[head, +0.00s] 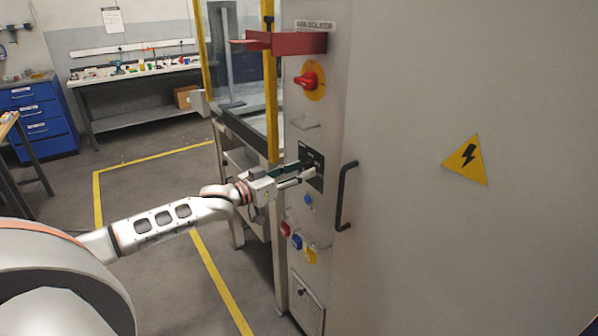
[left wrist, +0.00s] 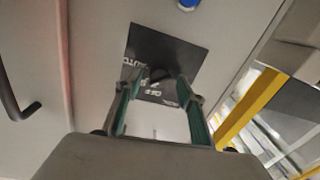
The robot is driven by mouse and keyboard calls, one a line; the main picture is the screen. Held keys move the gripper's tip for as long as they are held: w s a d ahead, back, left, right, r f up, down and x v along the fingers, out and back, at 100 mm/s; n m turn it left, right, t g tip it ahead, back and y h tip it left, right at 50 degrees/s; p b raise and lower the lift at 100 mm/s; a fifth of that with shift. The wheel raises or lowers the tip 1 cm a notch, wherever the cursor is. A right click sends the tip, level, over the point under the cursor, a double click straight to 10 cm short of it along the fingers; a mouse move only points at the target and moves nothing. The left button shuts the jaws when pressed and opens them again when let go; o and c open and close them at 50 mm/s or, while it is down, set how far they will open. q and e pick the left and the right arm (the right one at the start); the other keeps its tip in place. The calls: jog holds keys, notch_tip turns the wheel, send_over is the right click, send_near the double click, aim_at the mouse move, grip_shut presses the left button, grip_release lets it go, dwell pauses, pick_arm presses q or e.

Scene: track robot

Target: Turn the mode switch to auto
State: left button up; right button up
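The mode switch is a dark knob (left wrist: 160,74) on a black square plate (left wrist: 172,45) with white lettering; "AUTO" is readable at the plate's left in the left wrist view. In the head view the plate (head: 316,157) sits on the narrow cabinet face, left of a black handle. My left gripper (head: 309,169) reaches the plate from the left and hides most of the knob there. In the left wrist view its fingers (left wrist: 160,80) stand apart on either side of the knob; firm contact cannot be made out. The knob's exact pointing direction is unclear. My right gripper is out of view.
A red rotary switch on yellow (head: 309,81) and a red shelf (head: 287,42) are above the plate. Below are a blue knob (head: 308,200) and several coloured sockets (head: 297,241). The black handle (head: 345,196) stands out close to the right. A yellow post (head: 271,110) is at left.

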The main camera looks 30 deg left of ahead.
pick_arm(q)
jog(key=c, duration=1.1)
jog(key=shift+o, duration=0.2)
jog(key=shift+m, duration=0.4)
jog(key=m+p, duration=0.1)
jog(key=m, duration=0.1)
jog(key=shift+m, duration=0.3)
jog(key=m+p, duration=0.1)
jog(key=m, duration=0.1)
jog(key=shift+m, duration=0.3)
jog(key=shift+d+m+h, duration=0.1)
jog(key=shift+m+h, duration=0.3)
jog(key=shift+m, duration=1.6)
jog(key=shift+c, duration=0.2)
